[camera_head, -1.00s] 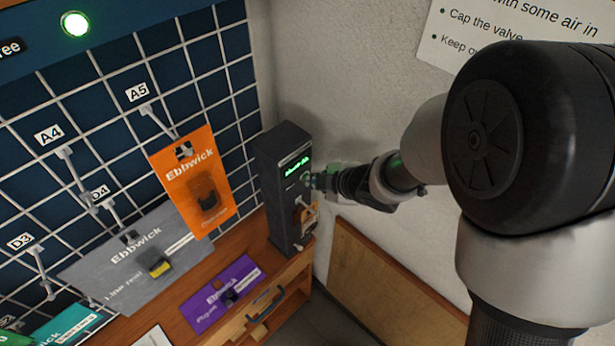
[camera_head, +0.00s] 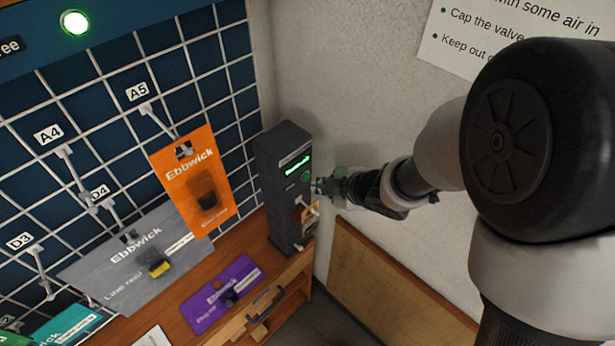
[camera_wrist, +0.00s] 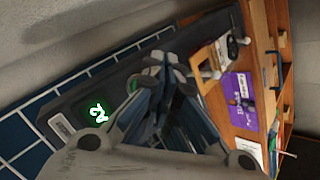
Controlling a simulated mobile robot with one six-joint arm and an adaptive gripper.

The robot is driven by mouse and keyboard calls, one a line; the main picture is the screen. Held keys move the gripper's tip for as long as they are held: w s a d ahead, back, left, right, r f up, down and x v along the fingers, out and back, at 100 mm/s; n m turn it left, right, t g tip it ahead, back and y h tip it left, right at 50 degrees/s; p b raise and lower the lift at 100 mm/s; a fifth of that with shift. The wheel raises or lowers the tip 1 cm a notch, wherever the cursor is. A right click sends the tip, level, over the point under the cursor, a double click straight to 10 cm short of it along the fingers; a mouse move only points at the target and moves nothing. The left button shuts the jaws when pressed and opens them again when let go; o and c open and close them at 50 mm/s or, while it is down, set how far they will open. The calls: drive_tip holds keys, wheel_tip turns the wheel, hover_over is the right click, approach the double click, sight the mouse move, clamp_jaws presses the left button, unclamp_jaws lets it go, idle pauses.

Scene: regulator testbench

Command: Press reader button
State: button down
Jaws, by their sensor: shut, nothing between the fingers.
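The reader is a tall dark box (camera_head: 283,160) standing on the wooden bench in the corner, with a lit green display on its front. Its round green button (camera_head: 306,176) sits below the display in the head view. My gripper (camera_head: 317,186) is shut and empty, with its tips just right of the button and a small gap apparent. In the wrist view the reader (camera_wrist: 62,103) runs diagonally, with its green display (camera_wrist: 96,112) to the left. My fingertips (camera_wrist: 158,78) point at the reader's front there and partly cover the button area.
An orange Ebbwick card (camera_head: 175,165) and a grey Ebbwick card (camera_head: 100,275) hang on the wire grid left of the reader. A purple card (camera_head: 222,292) lies on the bench (camera_head: 268,262). A pale wall stands close behind my arm.

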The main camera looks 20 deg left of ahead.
drive_tip(key=shift+s+d, duration=0.3)
drive_tip(key=shift+d, duration=0.45)
drive_tip(key=shift+s+d, duration=0.35)
drive_tip(key=shift+d, duration=0.4)
drive_tip(key=shift+s+d, duration=0.3)
drive_tip(key=shift+d, duration=0.45)
